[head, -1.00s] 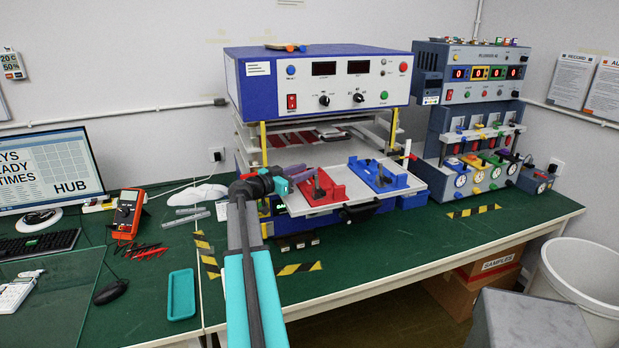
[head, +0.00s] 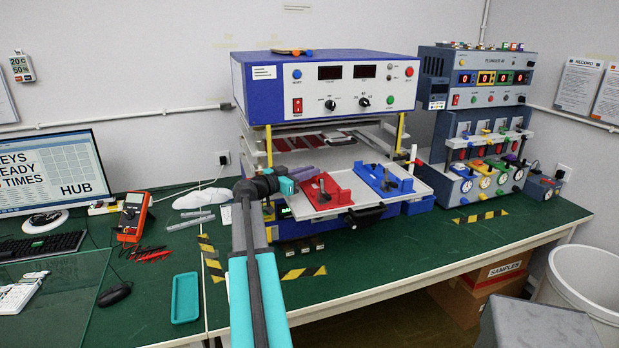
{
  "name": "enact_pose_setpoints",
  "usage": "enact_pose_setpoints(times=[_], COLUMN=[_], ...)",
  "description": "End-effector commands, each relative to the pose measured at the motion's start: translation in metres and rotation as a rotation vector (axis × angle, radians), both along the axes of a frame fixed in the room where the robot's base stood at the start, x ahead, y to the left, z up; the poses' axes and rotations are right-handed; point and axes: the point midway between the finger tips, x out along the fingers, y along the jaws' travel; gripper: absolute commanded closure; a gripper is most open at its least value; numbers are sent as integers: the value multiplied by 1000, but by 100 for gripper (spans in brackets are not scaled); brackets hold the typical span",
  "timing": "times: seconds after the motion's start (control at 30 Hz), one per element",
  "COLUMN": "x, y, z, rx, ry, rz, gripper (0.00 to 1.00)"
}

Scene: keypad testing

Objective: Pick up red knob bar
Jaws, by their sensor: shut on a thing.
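The red knob bar (head: 327,191) is a red fixture with a dark knob, on the left of the pulled-out white tray (head: 403,202) of the blue test machine. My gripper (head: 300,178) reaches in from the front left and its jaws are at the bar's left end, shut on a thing. It looks like the red knob bar, though the jaw contact is small and partly hidden by my wrist. The bar looks level and at the tray; I cannot tell whether it is lifted clear.
A blue fixture (head: 384,181) with a dark knob sits close to the right on the same tray. The machine body (head: 325,85) overhangs behind. A plunger tester (head: 478,75) stands at right.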

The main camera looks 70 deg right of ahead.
Motion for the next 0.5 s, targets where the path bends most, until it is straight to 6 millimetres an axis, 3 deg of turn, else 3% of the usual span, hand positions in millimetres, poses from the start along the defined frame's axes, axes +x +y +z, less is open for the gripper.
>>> enact_pose_setpoints(times=[0.27, 0.5], x=[2, 25], y=[3, 48], z=[22, 19], rx=[-2, -1], ry=[-1, -1], rz=[1, 4], gripper=[100, 100])
